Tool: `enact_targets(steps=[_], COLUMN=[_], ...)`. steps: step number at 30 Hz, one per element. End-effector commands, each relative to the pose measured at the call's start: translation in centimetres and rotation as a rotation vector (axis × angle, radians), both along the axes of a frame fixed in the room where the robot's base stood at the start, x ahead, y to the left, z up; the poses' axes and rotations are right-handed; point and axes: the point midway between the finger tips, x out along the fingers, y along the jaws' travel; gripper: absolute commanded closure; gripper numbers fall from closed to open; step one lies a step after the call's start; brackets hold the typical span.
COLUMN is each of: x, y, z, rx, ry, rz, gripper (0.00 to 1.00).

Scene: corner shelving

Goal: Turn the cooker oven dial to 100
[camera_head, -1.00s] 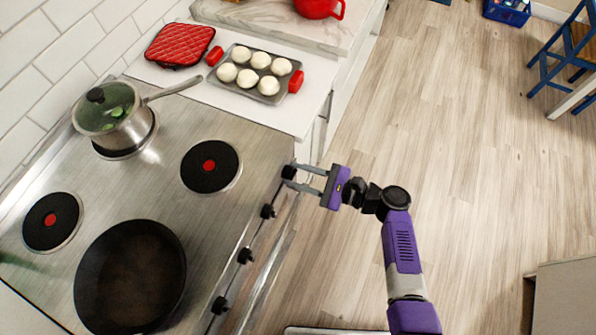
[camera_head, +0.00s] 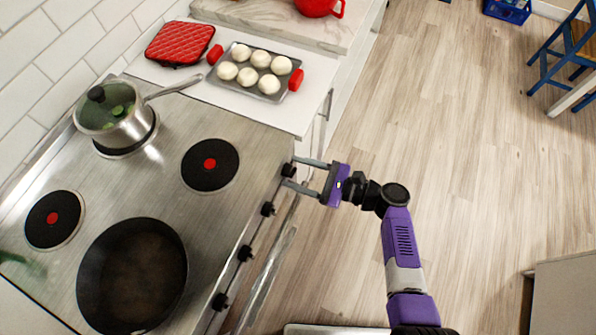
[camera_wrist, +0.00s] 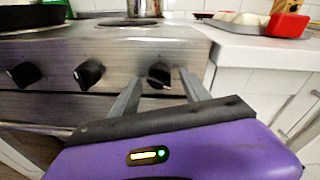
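The cooker (camera_head: 238,134) has a row of black dials along its front edge. The end dial (camera_head: 288,170), closest to the white counter, also shows in the wrist view (camera_wrist: 159,74). My gripper (camera_head: 294,173) is at this dial, with its two grey fingers spread apart, one on each side of it. In the wrist view my gripper (camera_wrist: 159,79) has the dial between its fingertips, with gaps at both sides. I cannot tell how far the fingers reach past the dial. Its markings are too small to read.
Other dials (camera_head: 267,209) (camera_head: 245,254) sit along the same front edge. A pan (camera_head: 132,276) and a lidded pot (camera_head: 113,116) stand on the hob. A tray of dough balls (camera_head: 243,84) lies on the white counter (camera_head: 290,118). The wooden floor (camera_head: 450,180) is mostly clear.

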Motion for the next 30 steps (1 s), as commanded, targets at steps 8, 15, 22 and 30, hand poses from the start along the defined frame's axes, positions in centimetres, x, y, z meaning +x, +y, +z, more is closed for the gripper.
enact_targets(steps=[8, 15, 22, 30], x=[-0.2, -1.2, -2.1, -2.4], y=[-0.4, -3.9, -6.7, -7.4], z=[0.0, 0.2, 0.6, 0.8], rx=[0.000, 0.000, -0.001, 0.000], ry=[0.001, 0.000, 0.000, 0.000], rz=[-0.001, -0.004, -0.002, 0.000], gripper=[0.45, 0.45, 0.45, 0.45])
